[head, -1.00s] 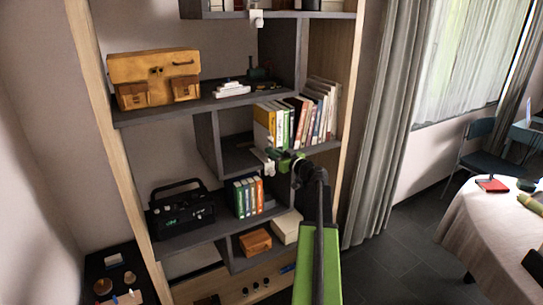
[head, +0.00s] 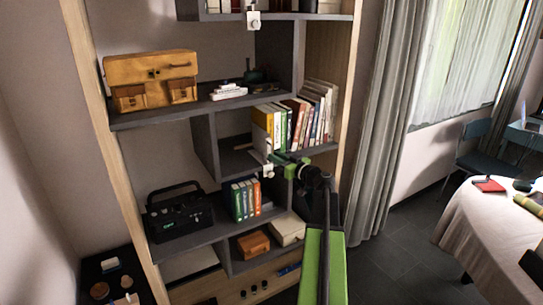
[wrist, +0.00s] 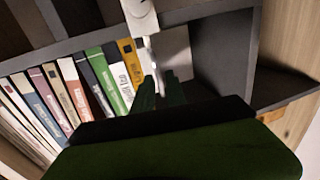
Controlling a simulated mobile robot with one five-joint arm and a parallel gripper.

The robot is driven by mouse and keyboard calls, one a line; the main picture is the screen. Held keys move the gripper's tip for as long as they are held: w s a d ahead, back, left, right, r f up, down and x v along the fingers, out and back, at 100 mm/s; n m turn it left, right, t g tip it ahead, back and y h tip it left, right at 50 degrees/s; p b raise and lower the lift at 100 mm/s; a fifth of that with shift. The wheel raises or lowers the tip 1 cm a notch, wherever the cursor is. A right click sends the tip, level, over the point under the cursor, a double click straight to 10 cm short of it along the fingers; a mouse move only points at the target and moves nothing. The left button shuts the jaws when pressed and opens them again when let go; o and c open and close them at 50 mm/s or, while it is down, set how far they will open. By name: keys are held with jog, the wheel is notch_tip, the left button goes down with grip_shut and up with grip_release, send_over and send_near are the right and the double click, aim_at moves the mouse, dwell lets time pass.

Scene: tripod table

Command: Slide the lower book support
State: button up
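My gripper (head: 283,160) is at the shelf front, close beside the support. In the wrist view its two dark green fingers (wrist: 160,88) stand slightly apart, with the rod's end between or just beyond them. Contact cannot be told. A row of books (head: 295,121) stands right of the support.
A similar white support (head: 253,20) hangs at the upper shelf. A tan case (head: 151,75) and a white model ship (head: 229,91) are on the shelf above. A black radio (head: 179,210) and several books (head: 243,198) stand below. A curtain (head: 388,120) hangs at right.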

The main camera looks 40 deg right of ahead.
jog(key=s, duration=1.4)
jog(key=shift+a, duration=0.25)
